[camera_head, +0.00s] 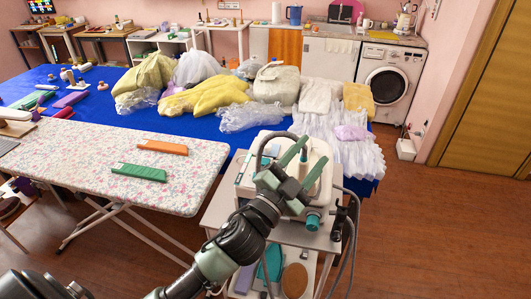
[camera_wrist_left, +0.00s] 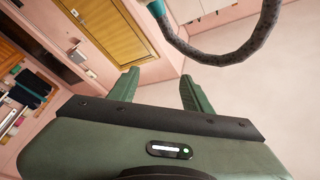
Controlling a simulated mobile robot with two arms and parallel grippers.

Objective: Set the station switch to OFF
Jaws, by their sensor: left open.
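The white station (camera_head: 318,149) stands on a small cart (camera_head: 222,207) right of the ironing board. A dark hose (camera_head: 262,150) arches over it; a hose (camera_wrist_left: 240,48) also crosses the top of the left wrist view. A teal round part (camera_head: 313,221) shows at the station's near side. I cannot make out the switch or its setting; my gripper and wrist cover part of the station. My left gripper (camera_head: 304,163) is open and empty, in front of or above the station; contact cannot be told. Its two green fingers (camera_wrist_left: 161,90) stand apart in the left wrist view. My right gripper is not in view.
The floral ironing board (camera_head: 75,165) at the left holds an orange box (camera_head: 163,147) and a green box (camera_head: 139,172). A blue table (camera_head: 205,128) with bagged garments runs behind the station. Cables hang at the cart's right side. The wooden floor (camera_head: 440,220) at right is clear.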

